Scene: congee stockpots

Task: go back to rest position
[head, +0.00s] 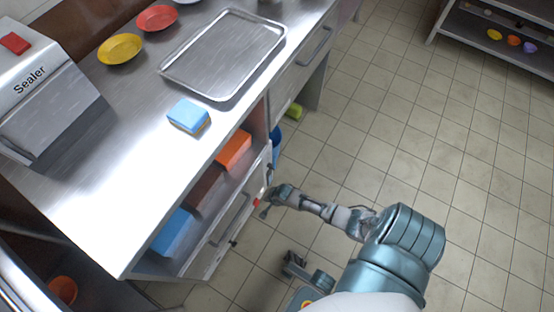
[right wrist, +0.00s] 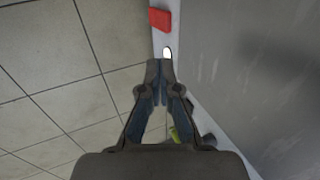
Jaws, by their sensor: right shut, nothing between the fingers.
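My right gripper (head: 268,205) is low in front of the counter, beside the edge of a grey front panel with a handle (head: 232,218). In the right wrist view its two fingers (right wrist: 160,68) are together with nothing between them. The panel edge (right wrist: 160,40) runs just beyond the fingertips and carries a red piece (right wrist: 160,19) and a small bright white spot. I cannot tell whether the fingertips touch the panel.
Orange (head: 234,150), brown (head: 205,190) and blue (head: 172,232) blocks sit behind the panel.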

